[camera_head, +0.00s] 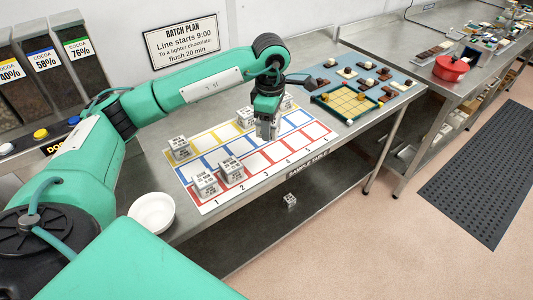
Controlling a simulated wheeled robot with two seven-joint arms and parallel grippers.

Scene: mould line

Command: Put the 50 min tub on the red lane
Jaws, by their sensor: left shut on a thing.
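My left gripper (266,133) is shut on a pale tub, mostly hidden by the fingers, above the middle of the lane sheet. I cannot read its label or tell whether it touches the sheet. The sheet has a yellow lane, a blue lane and a red lane (281,152), red nearest the front, with numbers along its edge. One white cube-shaped tub (205,184) stands at place 1 of the red lane, and another tub (232,169) stands at place 2. Their small print is unreadable. My right gripper is not in view.
A tub (180,148) stands on the yellow lane's left end; tubs (245,117) (287,101) stand near my gripper. A white bowl (153,212) is at the front left. A chocolate mat with a yellow tray (347,104) lies right. Red places from 3 rightward look empty.

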